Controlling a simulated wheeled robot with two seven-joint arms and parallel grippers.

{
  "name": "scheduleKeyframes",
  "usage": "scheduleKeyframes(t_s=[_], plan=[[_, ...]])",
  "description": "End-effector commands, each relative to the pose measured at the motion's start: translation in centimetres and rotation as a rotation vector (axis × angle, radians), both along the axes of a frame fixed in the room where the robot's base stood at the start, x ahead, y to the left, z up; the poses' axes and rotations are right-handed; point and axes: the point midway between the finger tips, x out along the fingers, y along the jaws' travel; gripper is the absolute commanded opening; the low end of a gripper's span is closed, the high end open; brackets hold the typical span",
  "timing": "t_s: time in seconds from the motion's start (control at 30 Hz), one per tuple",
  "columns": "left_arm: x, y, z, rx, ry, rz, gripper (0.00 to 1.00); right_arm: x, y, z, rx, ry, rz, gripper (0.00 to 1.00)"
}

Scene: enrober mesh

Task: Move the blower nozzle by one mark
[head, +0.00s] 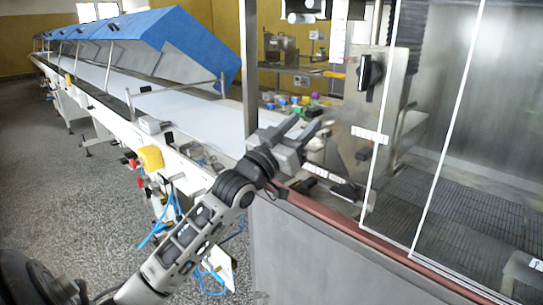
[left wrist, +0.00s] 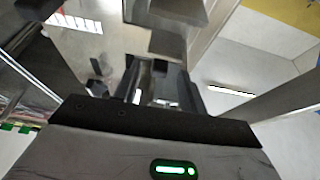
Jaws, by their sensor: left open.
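I cannot clearly make out the blower nozzle. A black knob (head: 370,72) sits on an upright metal plate at the machine's opening, and a white strip (head: 338,42) hangs beside it; I cannot tell whether either belongs to the nozzle. My left gripper (head: 309,125) is open and empty, in front of the opening, below and left of the knob and apart from it. In the left wrist view a blurred metal part (left wrist: 178,12) shows beyond the gripper; I cannot tell what it is. My right gripper is in neither view.
A long white conveyor (head: 180,103) with blue raised covers (head: 165,38) runs to the back left. Clear panels and a dark mesh belt (head: 465,215) lie to the right, behind a reddish edge (head: 340,222). Small coloured objects (head: 300,102) lie behind my gripper.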

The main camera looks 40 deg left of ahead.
Motion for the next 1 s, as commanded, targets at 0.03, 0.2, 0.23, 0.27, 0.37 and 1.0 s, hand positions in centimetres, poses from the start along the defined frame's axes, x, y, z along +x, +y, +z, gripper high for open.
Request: scheduleKeyframes(t_s=[0.03, 0.2, 0.23, 0.27, 0.37, 1.0], plan=[[-1.1, 0.1, -0.9, 0.001, 0.005, 0.000, 0.42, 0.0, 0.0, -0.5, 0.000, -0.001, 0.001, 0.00], [-4.9, 0.4, -2.6, 0.001, 0.006, 0.000, 0.42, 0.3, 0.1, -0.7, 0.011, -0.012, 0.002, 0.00], [-5.6, 0.4, -2.8, 0.002, 0.006, -0.001, 0.42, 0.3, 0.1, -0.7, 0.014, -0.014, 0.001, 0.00], [-6.2, 0.5, -3.1, 0.001, 0.006, 0.000, 0.42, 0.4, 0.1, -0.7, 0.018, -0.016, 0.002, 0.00], [-8.2, 0.6, -3.9, 0.000, 0.008, 0.000, 0.42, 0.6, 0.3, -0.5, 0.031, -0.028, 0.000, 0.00], [-12.3, 1.0, -5.1, -0.001, 0.003, 0.000, 0.42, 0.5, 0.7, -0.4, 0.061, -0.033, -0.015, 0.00]])
